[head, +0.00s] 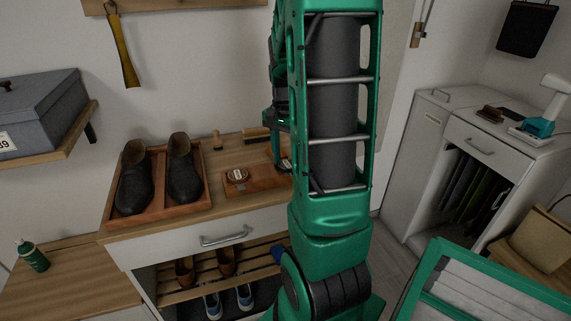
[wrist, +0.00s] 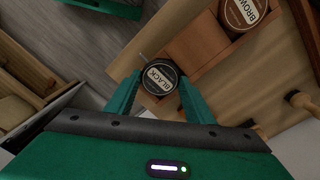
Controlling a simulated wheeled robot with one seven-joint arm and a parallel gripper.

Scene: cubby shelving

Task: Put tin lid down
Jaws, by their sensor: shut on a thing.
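The tin lid (wrist: 160,77) is round and dark with a white "BLACK" label. In the wrist view it sits between the two green fingers of my gripper (wrist: 159,84), which are shut on it. Whether a tin lies under it is hidden. The lid is over or beside the end of a wooden holder (wrist: 196,48); I cannot tell whether it touches. In the head view my gripper (head: 280,158) is low over the wooden cabinet top, mostly hidden by my arm. A second tin, labelled "BROWN" (wrist: 243,12), sits in the holder and also shows in the head view (head: 237,175).
A wooden tray with black shoes (head: 184,177) stands left of the holder. A brush (head: 256,133) and a wooden knob-like handle (head: 216,141) lie behind. The drawer front (head: 200,238) marks the cabinet's front edge. Some bare top lies around the holder.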

